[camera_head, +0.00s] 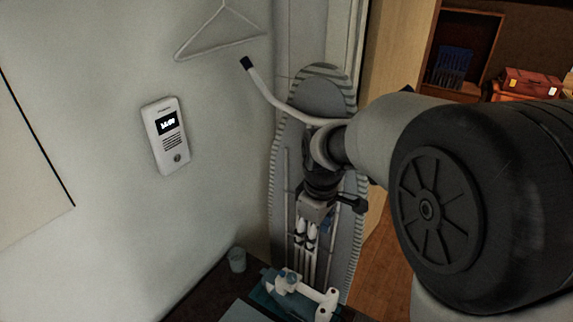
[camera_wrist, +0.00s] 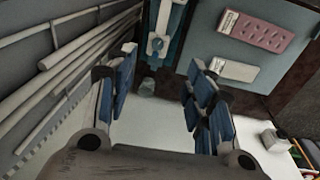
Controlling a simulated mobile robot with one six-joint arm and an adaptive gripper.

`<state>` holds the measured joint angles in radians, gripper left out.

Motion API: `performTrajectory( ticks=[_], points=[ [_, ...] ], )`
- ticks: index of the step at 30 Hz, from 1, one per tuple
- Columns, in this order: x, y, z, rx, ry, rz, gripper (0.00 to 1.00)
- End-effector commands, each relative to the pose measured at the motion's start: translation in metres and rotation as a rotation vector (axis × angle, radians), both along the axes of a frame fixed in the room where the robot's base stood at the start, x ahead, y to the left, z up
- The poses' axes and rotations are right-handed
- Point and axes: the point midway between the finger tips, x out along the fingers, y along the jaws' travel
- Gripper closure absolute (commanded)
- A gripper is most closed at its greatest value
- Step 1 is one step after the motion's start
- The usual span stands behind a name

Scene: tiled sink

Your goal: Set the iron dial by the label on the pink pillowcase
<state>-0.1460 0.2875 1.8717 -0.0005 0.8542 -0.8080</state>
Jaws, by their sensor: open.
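My gripper (camera_head: 306,238) points down in front of the ironing board in the head view. In the wrist view its blue-padded fingers (camera_wrist: 158,82) stand apart, with nothing held between them. A white and blue object, apparently the iron (camera_head: 322,299), lies below the gripper at the bottom of the head view. Part of what looks like it shows at the top of the wrist view (camera_wrist: 158,38). A pink patterned cloth, likely the pillowcase (camera_wrist: 262,38), lies at the upper right with a pale strip, maybe the label (camera_wrist: 229,20), at its left end. The dial cannot be made out.
A small cup (camera_head: 237,260) stands by the wall. A pale tag-like piece (camera_wrist: 234,70) lies near the pink cloth on a grey-blue surface. The ironing board (camera_head: 318,95) leans upright behind my arm. A white intercom (camera_head: 166,135) and a hanger (camera_head: 221,50) are on the wall.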

Motion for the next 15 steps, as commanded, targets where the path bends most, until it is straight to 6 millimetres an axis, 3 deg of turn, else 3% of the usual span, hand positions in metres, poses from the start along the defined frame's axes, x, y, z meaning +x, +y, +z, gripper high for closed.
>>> performTrajectory(
  ticks=[3,6,15],
  points=[
    [0.033,0.019,-0.026,-0.022,0.057,0.168,0.52],
    [0.049,0.031,-0.051,-0.033,0.087,0.280,0.52],
    [0.065,0.045,-0.093,-0.043,0.121,0.425,0.52]
  ],
)
